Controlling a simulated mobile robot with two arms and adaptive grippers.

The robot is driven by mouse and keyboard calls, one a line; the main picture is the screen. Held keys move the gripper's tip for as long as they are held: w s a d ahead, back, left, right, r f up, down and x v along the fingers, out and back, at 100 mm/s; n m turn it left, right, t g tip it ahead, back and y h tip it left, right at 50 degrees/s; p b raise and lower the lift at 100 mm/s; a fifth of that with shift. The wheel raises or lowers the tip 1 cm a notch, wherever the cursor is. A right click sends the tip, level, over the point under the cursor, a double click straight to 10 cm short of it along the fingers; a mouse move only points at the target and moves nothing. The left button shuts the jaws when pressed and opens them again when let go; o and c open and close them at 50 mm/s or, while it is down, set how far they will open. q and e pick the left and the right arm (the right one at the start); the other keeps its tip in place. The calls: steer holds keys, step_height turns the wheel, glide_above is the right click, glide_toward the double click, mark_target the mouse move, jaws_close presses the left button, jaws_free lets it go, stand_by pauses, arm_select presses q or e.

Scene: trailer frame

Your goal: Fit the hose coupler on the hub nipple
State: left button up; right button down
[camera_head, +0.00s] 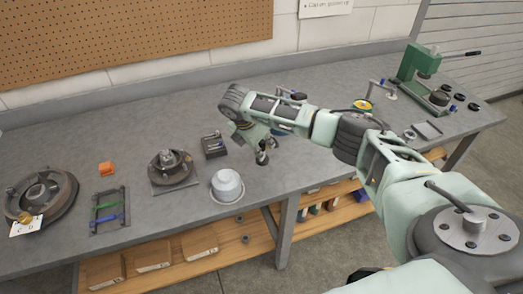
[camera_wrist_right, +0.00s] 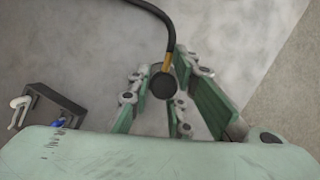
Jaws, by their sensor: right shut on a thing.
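My right gripper (camera_head: 262,157) is low over the middle of the bench in the head view. In the right wrist view its green fingers (camera_wrist_right: 166,88) are shut on the hose coupler (camera_wrist_right: 163,86), a dark round end with a brass collar. A black hose (camera_wrist_right: 158,20) runs up from it. A round dark hub (camera_head: 173,167) stands on a square plate, left of the gripper and apart from it. A larger round hub-like part (camera_head: 40,195) with a white tag lies at the far left. The nipple is too small to make out. My left gripper is not in view.
A small dark block with pegs (camera_head: 213,148) stands just left of the gripper. A white pot (camera_head: 227,187) is near the front edge. A tray with green and blue strips (camera_head: 109,211) and an orange piece (camera_head: 106,168) lie left. A green press (camera_head: 423,75) stands right.

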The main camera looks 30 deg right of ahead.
step_height(320, 180, up, 9)
steer(key=shift+f+b, duration=0.15)
steer(key=shift+b, duration=0.35)
steer(key=shift+r+p, duration=0.4)
steer(key=shift+r, duration=0.05)
steer(key=shift+r+p, duration=1.2)
steer(key=shift+p, duration=1)
